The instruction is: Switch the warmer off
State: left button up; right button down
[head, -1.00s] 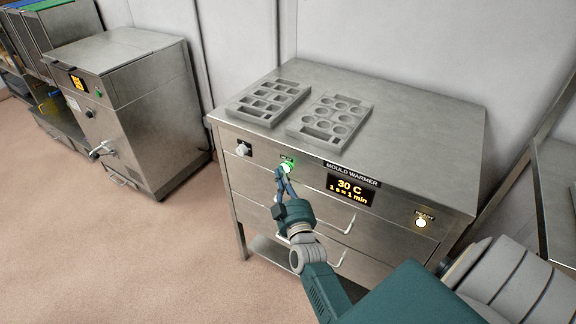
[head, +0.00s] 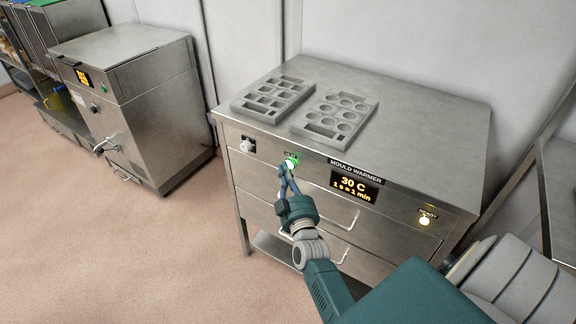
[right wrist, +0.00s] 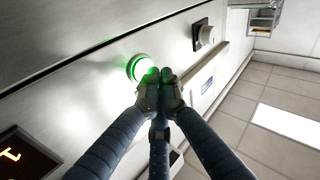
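The mould warmer (head: 262,188) is a steel cabinet with a display (head: 355,187) reading 30 C. Its round button (head: 292,162) is lit green on the front panel; it also shows lit in the right wrist view (right wrist: 138,66). A white "READY" lamp (head: 424,220) glows at the panel's right end. My right gripper (head: 287,170) is at the green button. In the right wrist view its fingertips (right wrist: 160,80) are together with nothing between them, overlapping the button's edge. I cannot tell whether they touch it. My left gripper is not in view.
A grey knob (head: 247,146) sits left of the button. Two grey moulds, one with square cavities (head: 273,100) and one with round cavities (head: 335,118), lie on the warmer's top. Drawer handles (head: 345,222) stick out below. Another steel machine (head: 150,120) stands left across open floor.

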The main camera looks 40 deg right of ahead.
jog(key=shift+d, duration=0.1)
dwell(0.3)
jog(key=shift+w+d, duration=0.15)
jog(key=shift+d, duration=0.2)
jog(key=shift+a, duration=0.15)
jog(key=shift+a+p, duration=0.25)
jog(key=shift+p, duration=0.05)
jog(key=shift+s, duration=0.2)
jog(key=s+a+p, duration=0.2)
jog(key=a, duration=0.3)
jog(key=shift+s+a, duration=0.15)
jog(key=shift+a, duration=0.2)
jog(key=shift+a+f, duration=0.1)
jog(key=shift+f, duration=0.05)
